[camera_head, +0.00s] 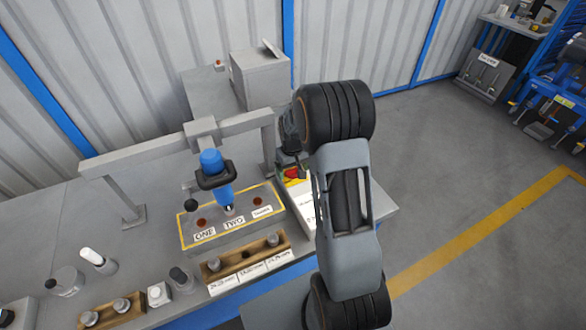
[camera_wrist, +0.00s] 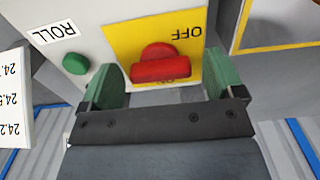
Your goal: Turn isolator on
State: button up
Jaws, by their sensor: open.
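The isolator is a red rotary knob (camera_wrist: 160,65) on a yellow plate (camera_wrist: 122,42). The knob's bar lies roughly level across the picture. My gripper (camera_wrist: 162,82) is open and empty, with one green fingertip on each side of the knob. I cannot tell whether the fingers touch it. In the head view the red knob (camera_head: 291,173) shows beside my arm, which hides much of its panel.
A green button (camera_wrist: 75,64) marked ROLL sits left of the plate in the wrist view. In the head view, a blue tool (camera_head: 212,163) hangs in a holder left of my arm, above a labelled block (camera_head: 216,243). A grey frame (camera_head: 145,152) spans the bench.

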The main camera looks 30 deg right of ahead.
jog(key=shift+c, duration=0.3)
jog(key=c, duration=0.9)
jog(key=shift+o, duration=0.2)
jog(key=m+b, duration=0.1)
jog(key=m, duration=0.8)
jog(key=shift+b, duration=0.4)
jog(key=m, duration=0.4)
jog(key=shift+m, duration=0.4)
jog(key=shift+m+b, duration=0.4)
jog(key=shift+m, duration=1.6)
